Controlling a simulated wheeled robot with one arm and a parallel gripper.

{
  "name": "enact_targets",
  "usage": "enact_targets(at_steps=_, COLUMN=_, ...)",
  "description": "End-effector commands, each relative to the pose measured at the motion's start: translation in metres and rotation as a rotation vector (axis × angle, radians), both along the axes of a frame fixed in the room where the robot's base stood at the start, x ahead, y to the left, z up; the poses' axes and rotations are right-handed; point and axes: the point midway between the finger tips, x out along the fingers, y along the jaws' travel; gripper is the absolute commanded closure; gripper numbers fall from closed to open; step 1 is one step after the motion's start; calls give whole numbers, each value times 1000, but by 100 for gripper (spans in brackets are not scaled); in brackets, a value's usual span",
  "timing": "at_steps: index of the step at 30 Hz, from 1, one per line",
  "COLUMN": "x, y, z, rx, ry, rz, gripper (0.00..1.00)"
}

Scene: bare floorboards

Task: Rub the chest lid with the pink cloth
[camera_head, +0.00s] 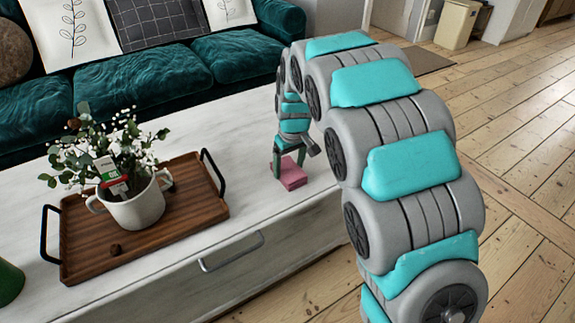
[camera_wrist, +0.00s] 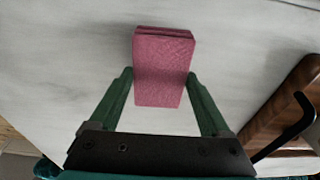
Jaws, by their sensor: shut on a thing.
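The pink cloth (camera_head: 292,175) is a small folded block, low over the right part of the white chest lid (camera_head: 245,165). My gripper (camera_head: 288,163) points down at it from above. In the wrist view my gripper (camera_wrist: 160,78) has one green finger on each side of the cloth (camera_wrist: 163,60), shut on it. The pale lid (camera_wrist: 60,60) fills most of that view beneath the cloth. The cloth appears to be at the lid surface, but I cannot tell whether it presses on it.
A wooden tray (camera_head: 75,250) with black handles stands on the lid's left part, holding a white pot (camera_head: 138,208) with a leafy plant. A green object (camera_head: 9,283) is at the left edge. A teal sofa (camera_head: 150,75) stands behind. The lid around the cloth is clear.

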Motion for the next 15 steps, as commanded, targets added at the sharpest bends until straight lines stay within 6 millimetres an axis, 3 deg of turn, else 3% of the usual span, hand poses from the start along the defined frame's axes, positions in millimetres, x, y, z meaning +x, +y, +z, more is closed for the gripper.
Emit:
enact_targets(at_steps=2, x=-2, y=-1, z=-1, rx=0, ry=1, rz=-1, gripper=79)
enact_targets(at_steps=6, x=-3, y=-2, z=26, rx=0, ry=-5, rz=-1, gripper=79)
enact_targets(at_steps=15, x=-7, y=-3, z=50, rx=0, ry=-1, rz=-3, gripper=79)
